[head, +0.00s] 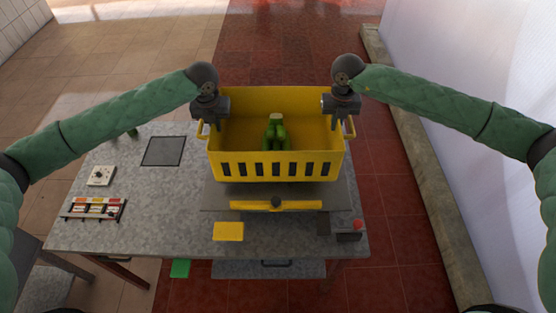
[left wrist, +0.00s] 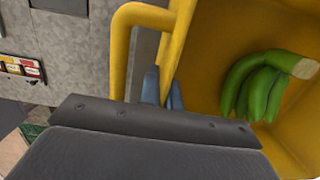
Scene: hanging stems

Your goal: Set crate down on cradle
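The yellow crate (head: 275,165) is upright and level over the far right part of the table, with green bananas (head: 276,135) inside; these also show in the left wrist view (left wrist: 262,85). My left gripper (head: 206,126) is at the crate's left handle; its blue fingertips (left wrist: 164,92) close around a bar of that yellow handle (left wrist: 122,60). My right gripper (head: 347,124) is at the right handle, its fingertips small and partly hidden. Below the crate is a dark grey plate, seemingly the cradle (head: 220,196), with a yellow front bar (head: 255,206). Any gap between them is hard to judge.
On the grey table (head: 130,215) are a dark square panel (head: 163,151), a white device (head: 101,176), a rack of coloured items (head: 93,209), a yellow pad (head: 228,231) and a red-knobbed box (head: 350,231). A wall stands to the right.

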